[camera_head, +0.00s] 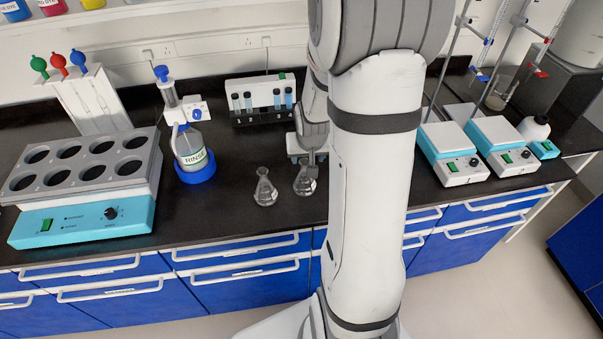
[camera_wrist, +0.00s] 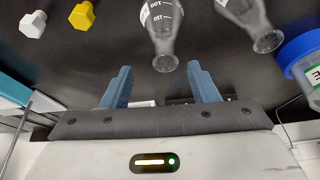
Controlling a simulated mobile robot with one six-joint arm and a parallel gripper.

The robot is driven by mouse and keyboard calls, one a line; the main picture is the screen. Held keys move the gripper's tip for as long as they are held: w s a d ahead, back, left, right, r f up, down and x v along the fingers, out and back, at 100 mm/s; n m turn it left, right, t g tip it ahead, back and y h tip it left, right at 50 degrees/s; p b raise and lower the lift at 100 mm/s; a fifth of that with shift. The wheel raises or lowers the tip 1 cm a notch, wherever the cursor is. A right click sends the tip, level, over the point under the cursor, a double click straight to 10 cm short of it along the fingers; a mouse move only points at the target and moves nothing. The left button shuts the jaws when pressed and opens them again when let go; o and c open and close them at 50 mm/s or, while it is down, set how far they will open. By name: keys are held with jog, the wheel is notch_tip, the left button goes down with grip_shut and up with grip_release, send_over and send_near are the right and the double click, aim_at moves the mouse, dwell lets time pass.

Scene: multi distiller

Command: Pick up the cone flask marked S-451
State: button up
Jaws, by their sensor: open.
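Two clear glass cone flasks stand upright on the black bench. The left flask (camera_head: 265,190) shows whole in the head view. The right flask (camera_head: 305,184) is partly behind my gripper (camera_head: 309,160). In the wrist view my gripper (camera_wrist: 157,72) has its two blue fingers wide apart with nothing between the pads. One flask (camera_wrist: 161,30) lies just beyond the fingertips, roughly in line with the gap, with white graduations showing. The other flask (camera_wrist: 252,22) is to its right, outside the fingers. No S-451 marking is readable on either flask.
A rack of tubes (camera_head: 262,98) is behind. A heating block (camera_head: 85,225) is at left, hotplates (camera_head: 452,152) at right. Bare bench lies before the flasks.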

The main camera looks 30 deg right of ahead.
aim_at(304, 175)
jog(key=x, duration=0.4)
jog(key=b+x, duration=0.1)
jog(key=x, duration=0.1)
jog(key=shift+w+a+f, duration=0.25)
jog(key=shift+w+f, duration=0.05)
jog(key=shift+f, duration=0.05)
grip_shut()
dwell(0.3)
